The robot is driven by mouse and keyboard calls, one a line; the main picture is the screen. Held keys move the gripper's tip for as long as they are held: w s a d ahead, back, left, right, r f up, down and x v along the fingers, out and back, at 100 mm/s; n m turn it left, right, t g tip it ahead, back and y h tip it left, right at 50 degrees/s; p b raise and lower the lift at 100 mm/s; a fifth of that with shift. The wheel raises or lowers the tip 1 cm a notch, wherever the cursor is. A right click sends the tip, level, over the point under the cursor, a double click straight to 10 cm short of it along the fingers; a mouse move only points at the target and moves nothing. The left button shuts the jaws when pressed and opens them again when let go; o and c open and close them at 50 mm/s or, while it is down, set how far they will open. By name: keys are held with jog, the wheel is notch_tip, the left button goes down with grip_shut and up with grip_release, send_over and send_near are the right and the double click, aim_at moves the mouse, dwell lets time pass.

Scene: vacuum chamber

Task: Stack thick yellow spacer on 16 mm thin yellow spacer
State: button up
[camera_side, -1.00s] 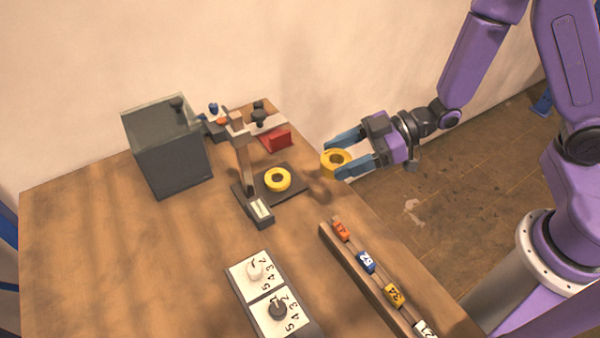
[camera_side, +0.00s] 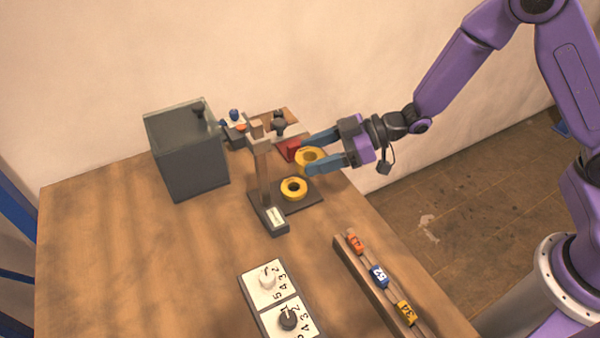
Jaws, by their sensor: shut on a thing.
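My gripper (camera_side: 313,155) is shut on a yellow ring, the thick yellow spacer (camera_side: 321,157). Its two blue fingers hold the ring by opposite sides, above the table near the right edge. Another yellow ring, the thin yellow spacer (camera_side: 294,196), lies flat on the dark base plate (camera_side: 313,201) of a small stand. In the picture the held ring appears just above and to the right of the lying ring, with a gap between them.
The stand's upright post (camera_side: 263,178) rises left of the lying ring. A red block (camera_side: 288,148) is behind the fingers. A dark grey box (camera_side: 190,160) stands at the back left. A dial panel (camera_side: 280,300) and a rail with numbered blocks (camera_side: 378,277) are in front.

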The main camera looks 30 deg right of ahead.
aim_at(300, 173)
jog(key=w+f, duration=0.1)
jog(key=w+a+f, duration=0.1)
jog(key=f, duration=0.1)
jog(key=w+a+f, duration=0.1)
jog(key=shift+w+f, duration=0.2)
jog(key=shift+f, duration=1.75)
jog(key=shift+f, duration=0.4)
jog(key=o, duration=1.1)
jog(key=shift+c, duration=0.2)
jog(key=shift+r, duration=0.55)
jog(key=v, duration=1.2)
jog(key=shift+f, duration=0.2)
